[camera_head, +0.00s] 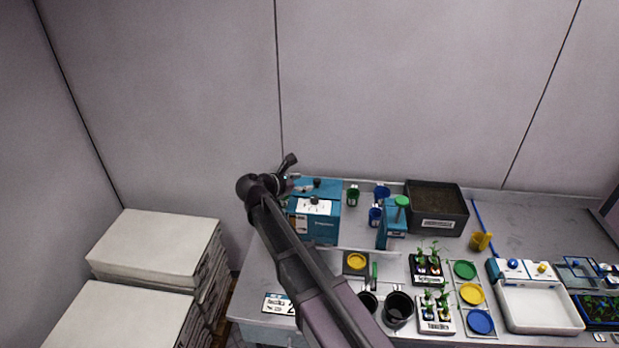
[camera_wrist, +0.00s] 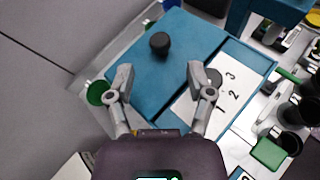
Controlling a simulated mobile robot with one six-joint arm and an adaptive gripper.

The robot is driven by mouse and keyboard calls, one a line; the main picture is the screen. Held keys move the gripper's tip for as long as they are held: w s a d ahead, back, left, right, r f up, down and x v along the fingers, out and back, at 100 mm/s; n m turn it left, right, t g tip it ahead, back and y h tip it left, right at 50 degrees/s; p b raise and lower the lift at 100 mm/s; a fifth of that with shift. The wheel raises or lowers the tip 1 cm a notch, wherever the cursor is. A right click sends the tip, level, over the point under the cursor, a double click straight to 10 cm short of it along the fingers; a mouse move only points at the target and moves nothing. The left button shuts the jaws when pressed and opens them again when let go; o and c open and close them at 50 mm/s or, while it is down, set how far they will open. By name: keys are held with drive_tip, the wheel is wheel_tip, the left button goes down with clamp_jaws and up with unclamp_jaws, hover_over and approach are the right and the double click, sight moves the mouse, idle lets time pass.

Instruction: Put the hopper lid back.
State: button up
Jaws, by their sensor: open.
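The blue hopper machine (camera_head: 318,228) stands at the left end of the bench, with a white dial panel on its front. A flat blue lid (camera_wrist: 178,62) with a round black knob (camera_wrist: 160,42) lies over its top in the wrist view; I cannot tell whether it sits fully seated. The lid's knob also shows in the head view (camera_head: 317,182). My gripper (camera_wrist: 160,86) is open and empty, its two fingers above the blue top, with the knob ahead of the gap between them. My gripper shows small beside the machine's top in the head view (camera_head: 301,187).
A numbered dial plate (camera_wrist: 234,90) is on the machine's front. A blue dispenser (camera_head: 391,236), a dark soil bin (camera_head: 438,226) and green and blue cups stand to the right. Black pots (camera_head: 398,310) and seedling trays are in front. White boxes (camera_head: 155,245) are stacked left of the bench.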

drive_tip(key=shift+p+v, duration=0.8)
drive_tip(key=shift+v, duration=1.85)
drive_tip(key=shift+s, duration=0.1)
